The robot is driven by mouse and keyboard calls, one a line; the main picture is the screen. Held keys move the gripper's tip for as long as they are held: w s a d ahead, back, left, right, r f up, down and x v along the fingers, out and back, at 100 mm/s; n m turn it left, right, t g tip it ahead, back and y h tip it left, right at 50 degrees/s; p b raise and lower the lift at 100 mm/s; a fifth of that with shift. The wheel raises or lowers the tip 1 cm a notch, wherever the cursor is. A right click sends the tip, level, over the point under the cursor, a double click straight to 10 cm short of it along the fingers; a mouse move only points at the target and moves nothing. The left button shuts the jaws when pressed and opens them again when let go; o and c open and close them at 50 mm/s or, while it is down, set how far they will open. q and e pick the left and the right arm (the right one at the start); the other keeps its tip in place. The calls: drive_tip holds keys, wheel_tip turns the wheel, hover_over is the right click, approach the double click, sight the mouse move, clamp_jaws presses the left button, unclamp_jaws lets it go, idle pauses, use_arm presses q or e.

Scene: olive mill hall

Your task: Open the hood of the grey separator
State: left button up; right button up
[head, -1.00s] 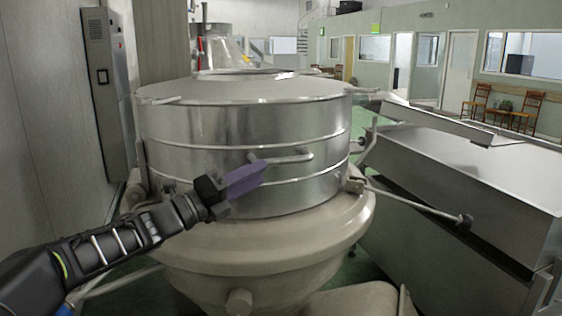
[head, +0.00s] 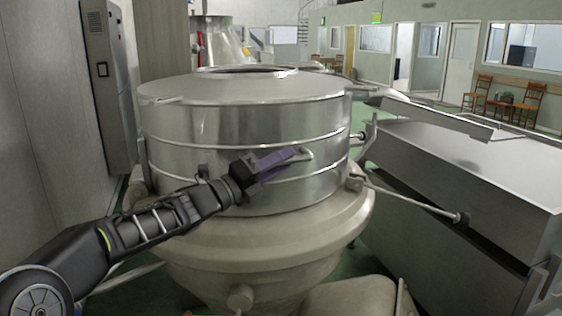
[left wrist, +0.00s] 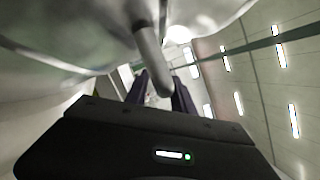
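The grey separator (head: 265,250) stands in front of me in the head view, with a wide pale base and a silver banded hood (head: 240,122) on top. The hood looks closed, its lid flat. A bar handle (head: 307,154) sticks out from the hood's front. My left gripper (head: 280,160) is at this handle and covers most of it. In the left wrist view the handle (left wrist: 150,45) reaches down between the two dark fingers of the left gripper (left wrist: 160,95). The fingers stand apart, with a gap visible around the bar. My right gripper is in neither view.
A large grey metal machine (head: 470,160) stands close on the right. A thin rod with a dark knob (head: 461,218) sticks out from the separator towards it. A tall grey cabinet (head: 108,85) is at the left wall. Green floor shows between the machines.

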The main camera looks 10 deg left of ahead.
use_arm(q)
clamp_jaws()
idle(1.1)
